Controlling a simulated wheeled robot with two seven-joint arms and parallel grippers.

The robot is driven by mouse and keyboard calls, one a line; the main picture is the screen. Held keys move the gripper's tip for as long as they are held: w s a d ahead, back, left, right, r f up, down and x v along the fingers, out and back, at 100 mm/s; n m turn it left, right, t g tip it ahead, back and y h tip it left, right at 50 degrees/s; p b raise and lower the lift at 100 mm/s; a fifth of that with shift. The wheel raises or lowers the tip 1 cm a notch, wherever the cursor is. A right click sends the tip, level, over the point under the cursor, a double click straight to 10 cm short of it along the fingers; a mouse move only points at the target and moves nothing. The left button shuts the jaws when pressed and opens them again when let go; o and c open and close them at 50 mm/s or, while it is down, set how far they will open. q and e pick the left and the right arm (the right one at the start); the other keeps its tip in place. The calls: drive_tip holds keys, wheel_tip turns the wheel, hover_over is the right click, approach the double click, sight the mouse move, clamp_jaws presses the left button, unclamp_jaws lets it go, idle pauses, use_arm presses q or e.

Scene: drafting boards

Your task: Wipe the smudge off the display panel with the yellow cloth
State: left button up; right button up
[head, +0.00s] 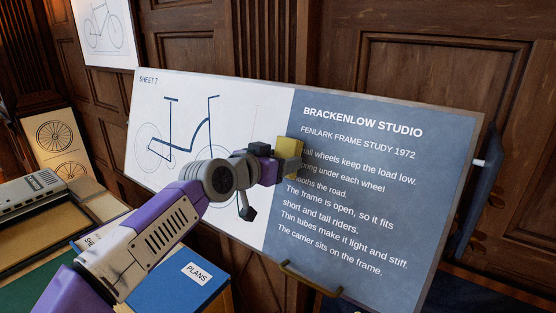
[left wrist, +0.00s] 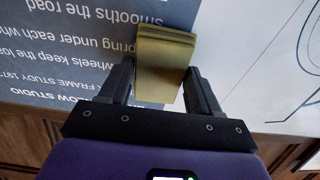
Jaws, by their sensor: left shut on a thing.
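In the left wrist view the cloth (left wrist: 165,50) sits between the fingers and lies over the panel's text edge. Whether it touches the panel, I cannot tell. I make out no smudge; my gripper and the cloth hide part of the surface. My right gripper is out of view.
A brass-coloured bracket (head: 310,280) is at the panel's lower edge. A blue box labelled PLANS (head: 180,285) stands at the lower left. A grey device (head: 32,195) and a wheel drawing board (head: 58,145) are farther left. Wood panelling (head: 400,60) is behind.

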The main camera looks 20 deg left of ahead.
sight(305, 162)
use_arm(q)
drive_tip(key=shift+w+d+f, duration=0.15)
drive_tip(key=shift+w, duration=0.25)
drive_tip(key=shift+s+d+p, duration=0.25)
drive_tip(key=shift+d+p, duration=0.15)
drive_tip(key=shift+d, duration=0.1)
drive_tip(key=shift+s+d+p, duration=0.2)
drive_tip(key=shift+d+p, duration=0.2)
drive_tip(key=shift+d, duration=0.05)
drive_tip(key=shift+s+d+p, duration=0.35)
drive_tip(key=shift+d+p, duration=0.25)
drive_tip(key=shift+d, duration=0.3)
drive_tip(key=shift+w, duration=0.15)
drive_tip(key=shift+w+a, duration=0.2)
drive_tip(key=shift+a, duration=0.4)
drive_tip(key=shift+w+a+f+b, duration=0.1)
drive_tip(key=shift+w+a+b, duration=0.2)
drive_tip(key=shift+a, duration=0.25)
drive_tip(key=shift+w+a+f+b, duration=0.1)
drive_tip(key=shift+w+a+b, duration=0.05)
drive_tip(key=shift+a+b, duration=0.3)
drive_tip(key=shift+a+r, duration=0.1)
drive_tip(key=shift+a, duration=0.1)
